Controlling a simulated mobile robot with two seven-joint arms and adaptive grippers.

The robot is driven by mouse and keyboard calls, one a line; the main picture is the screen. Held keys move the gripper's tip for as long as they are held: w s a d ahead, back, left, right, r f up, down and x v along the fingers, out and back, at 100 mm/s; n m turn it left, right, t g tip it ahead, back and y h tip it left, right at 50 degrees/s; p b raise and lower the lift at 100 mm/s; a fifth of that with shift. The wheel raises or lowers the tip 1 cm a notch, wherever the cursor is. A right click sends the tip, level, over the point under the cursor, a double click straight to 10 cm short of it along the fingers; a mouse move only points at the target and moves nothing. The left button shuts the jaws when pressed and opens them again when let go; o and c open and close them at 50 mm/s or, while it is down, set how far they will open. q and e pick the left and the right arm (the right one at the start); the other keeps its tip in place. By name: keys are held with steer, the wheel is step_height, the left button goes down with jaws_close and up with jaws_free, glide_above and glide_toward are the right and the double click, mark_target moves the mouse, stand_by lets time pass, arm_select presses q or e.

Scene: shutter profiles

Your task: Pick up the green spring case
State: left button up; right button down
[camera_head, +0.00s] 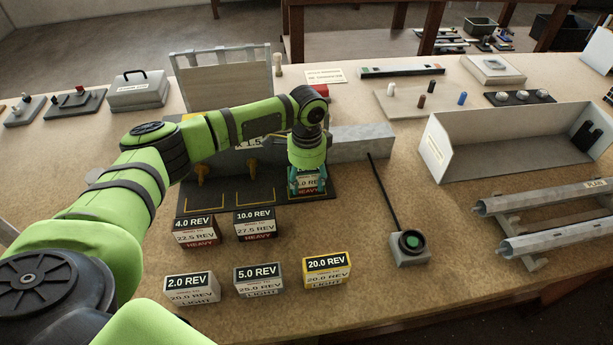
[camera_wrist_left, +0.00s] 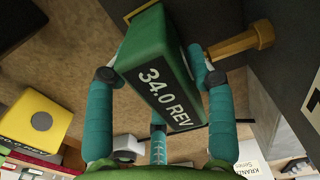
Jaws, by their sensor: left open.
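The green spring case (camera_wrist_left: 150,50), labelled 34.0 REV, fills the middle of the left wrist view between my teal fingers. In the head view, the case (camera_head: 309,184) stands in the right-hand slot of the dark base plate, mostly hidden by my gripper; a red HEAVY strip shows low on its front. My left gripper (camera_head: 307,186) reaches down over it from above. In the wrist view, the fingers of the left gripper (camera_wrist_left: 160,78) are open on either side of the case; whether they touch it I cannot tell. My right gripper is not in view.
Several other cases stand in front of the plate, including a yellow one (camera_head: 326,269) and a 10.0 REV one (camera_head: 255,224). A corded button box (camera_head: 409,247) is to the right.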

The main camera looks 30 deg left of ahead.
arm_select(q)
steer(key=shift+w, duration=0.1)
jaws_close()
